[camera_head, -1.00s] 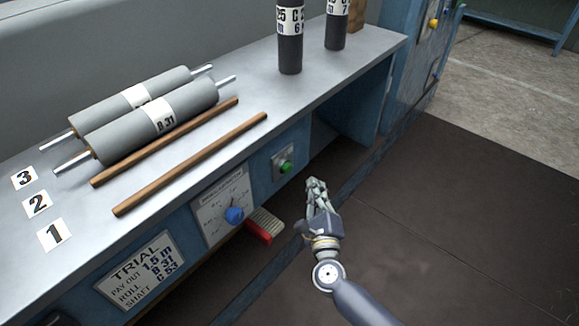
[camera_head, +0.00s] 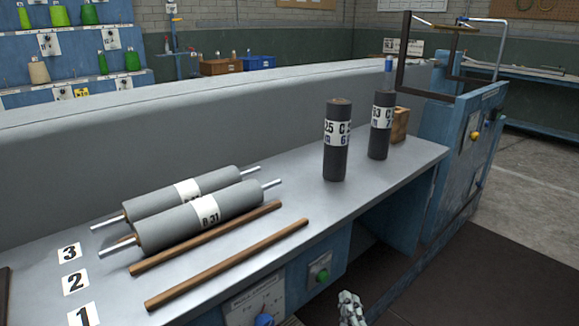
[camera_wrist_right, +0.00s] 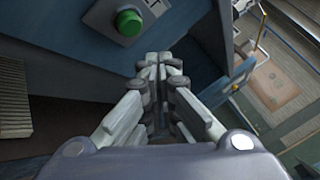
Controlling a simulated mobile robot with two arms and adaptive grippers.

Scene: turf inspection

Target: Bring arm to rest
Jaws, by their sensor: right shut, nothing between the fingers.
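My right gripper (camera_head: 350,308) shows at the bottom edge of the head view, in front of the bench's blue front panel. Only its finger end is in the picture there. In the right wrist view the right gripper (camera_wrist_right: 160,68) is shut, with its fingertips together and nothing between them. It is apart from the green button (camera_head: 322,276), which sits on a light plate on the panel; the button also shows in the wrist view (camera_wrist_right: 129,23). My left gripper is not in view.
The grey bench top (camera_head: 290,215) holds two grey rollers (camera_head: 205,211), two wooden rods (camera_head: 228,263) and two dark upright cylinders (camera_head: 337,140). Number cards lie at the left. A blue dial (camera_head: 264,319) is low on the panel. Dark floor (camera_head: 415,290) lies clear at the right.

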